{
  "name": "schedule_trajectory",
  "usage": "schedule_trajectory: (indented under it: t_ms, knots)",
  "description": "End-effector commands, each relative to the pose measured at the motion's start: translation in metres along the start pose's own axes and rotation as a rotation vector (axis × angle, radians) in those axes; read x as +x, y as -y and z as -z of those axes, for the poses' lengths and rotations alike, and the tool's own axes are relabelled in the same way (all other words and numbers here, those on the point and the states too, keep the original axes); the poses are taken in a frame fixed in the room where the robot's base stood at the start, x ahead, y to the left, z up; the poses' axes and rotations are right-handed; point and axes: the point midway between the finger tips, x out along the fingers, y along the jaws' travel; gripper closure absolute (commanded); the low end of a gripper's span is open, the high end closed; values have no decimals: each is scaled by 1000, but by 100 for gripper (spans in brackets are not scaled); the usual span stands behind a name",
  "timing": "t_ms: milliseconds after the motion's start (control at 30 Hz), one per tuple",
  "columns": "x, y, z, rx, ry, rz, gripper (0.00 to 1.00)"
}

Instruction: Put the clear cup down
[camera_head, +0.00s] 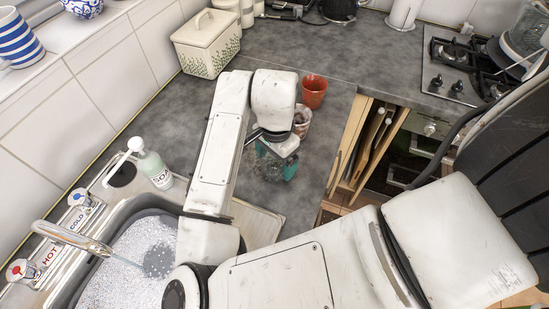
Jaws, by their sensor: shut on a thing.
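My gripper (276,159) is over the grey counter, below the white wrist of my arm, with teal at its fingertips. It is shut on a clear cup (269,169), which shows faintly against the counter and is partly hidden by the fingers and arm. I cannot tell whether the cup's base touches the counter.
A red cup (313,92) and a whitish-brown cup (302,117) stand just beyond my gripper. A soap bottle (155,168) stands by the foamy sink (118,268). An open drawer (367,145) lies right of the counter edge. Bare counter (322,150) lies right of the gripper.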

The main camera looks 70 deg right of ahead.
Motion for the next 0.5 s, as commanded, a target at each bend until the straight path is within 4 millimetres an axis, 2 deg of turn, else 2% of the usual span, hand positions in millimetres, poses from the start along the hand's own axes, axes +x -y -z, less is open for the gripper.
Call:
schedule_trajectory:
  t_ms: [233, 267, 400, 500]
  knots:
    - [3, 0, 0, 0, 0, 0, 56]
    - [2, 0, 0, 0, 0, 0, 14]
    - [2, 0, 0, 0, 0, 0, 0]
    - [2, 0, 0, 0, 0, 0, 0]
